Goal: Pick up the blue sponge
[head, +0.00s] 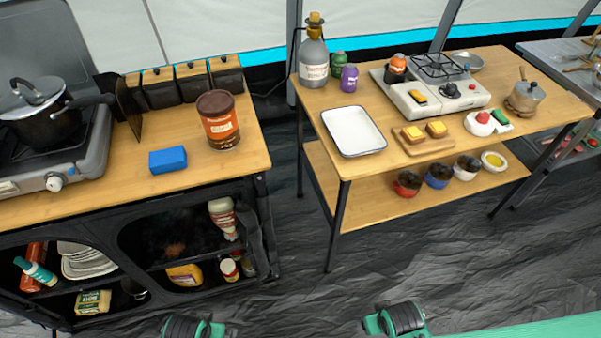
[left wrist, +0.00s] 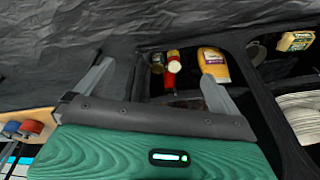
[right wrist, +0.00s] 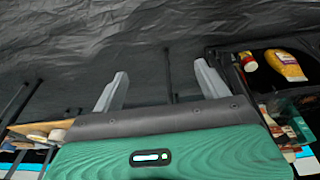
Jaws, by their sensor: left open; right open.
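The blue sponge (head: 168,160) is a small blue block lying on the wooden top of the left counter (head: 100,194), between the grey stove and a brown can. It does not show in either wrist view. My left gripper (left wrist: 156,80) is open and empty in the left wrist view, with its fingers apart in front of the shelf area under the counter. My right gripper (right wrist: 162,85) is open and empty in the right wrist view, over the dark floor. In the head view only parts of my arms show at the bottom edge, well below and right of the sponge.
A pot (head: 46,108) stands on the grey stove (head: 60,150) left of the sponge. The brown can (head: 219,120) stands right of it, with several black containers (head: 190,84) behind. A second table (head: 395,165) holds a white tray (head: 353,131) and a burner. Dark floor separates the tables.

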